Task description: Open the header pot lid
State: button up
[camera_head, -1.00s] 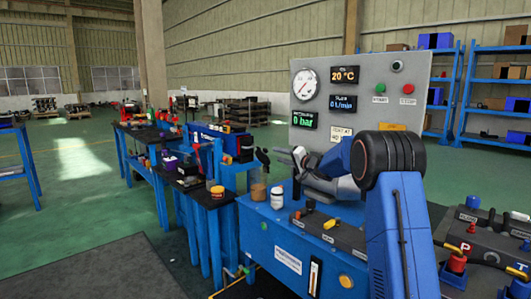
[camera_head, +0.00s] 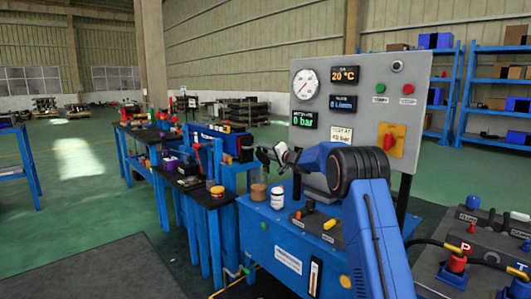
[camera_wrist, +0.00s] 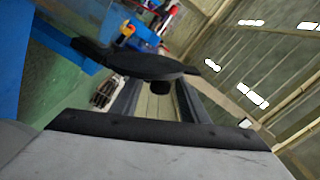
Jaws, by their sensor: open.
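A flat black piece with a short knob (camera_wrist: 150,66) crosses the wrist view just ahead of the fingers, beside a blue part; I cannot tell for sure that it is the header pot lid. In the head view a dark upright piece (camera_head: 264,158) stands by the left end of the blue bench, close to my gripper (camera_head: 281,154). Contact with the black piece cannot be told. No clearly recognisable header pot shows.
A tan jar (camera_head: 258,193) and a white jar (camera_head: 277,198) stand on the blue bench (camera_head: 262,220) below my gripper. A grey gauge panel (camera_head: 350,85) rises behind my arm. Another bench with tools (camera_head: 205,197) is at the left. Open green floor lies further left.

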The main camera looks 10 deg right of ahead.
jog(key=shift+c, duration=0.3)
grip_shut()
jog(key=shift+w+d, duration=0.25)
jog(key=shift+d, duration=0.2)
jog(key=shift+o, duration=0.3)
grip_release()
jog(key=v, duration=1.7)
jog(key=shift+s+d, duration=0.15)
jog(key=shift+s, duration=0.05)
